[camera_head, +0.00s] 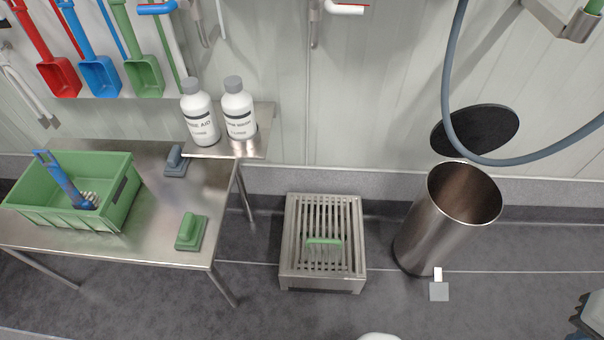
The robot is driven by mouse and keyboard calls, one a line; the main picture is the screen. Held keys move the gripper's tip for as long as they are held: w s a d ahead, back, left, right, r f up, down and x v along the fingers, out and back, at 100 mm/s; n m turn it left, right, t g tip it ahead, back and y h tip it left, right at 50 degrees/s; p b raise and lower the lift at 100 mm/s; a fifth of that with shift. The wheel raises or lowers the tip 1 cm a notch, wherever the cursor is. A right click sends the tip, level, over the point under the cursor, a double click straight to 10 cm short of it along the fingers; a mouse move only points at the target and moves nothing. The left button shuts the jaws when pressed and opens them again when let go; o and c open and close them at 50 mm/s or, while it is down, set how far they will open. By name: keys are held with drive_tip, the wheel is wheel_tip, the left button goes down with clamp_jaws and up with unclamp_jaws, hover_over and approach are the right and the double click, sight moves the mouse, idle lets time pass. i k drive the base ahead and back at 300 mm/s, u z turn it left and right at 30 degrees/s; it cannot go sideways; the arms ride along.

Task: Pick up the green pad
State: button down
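The green pad (191,231) lies on the steel table (155,243), near its front right corner. It has a raised green handle on a flat base and nothing covers it. A similar blue-grey pad (176,162) lies farther back on the same table. A dark mechanical part (590,318) is cut off at the lower right edge. It may be my gripper, far from the green pad, but its fingers cannot be made out.
A green crate (120,217) holding a blue-handled brush (62,180) stands left of the pad. Two white bottles (200,115) (239,110) stand on a shelf behind.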

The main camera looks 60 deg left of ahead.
sight(190, 234)
drive_tip(key=u, duration=3.5)
drive_tip(key=i, duration=0.15)
drive_tip(key=z, duration=0.3)
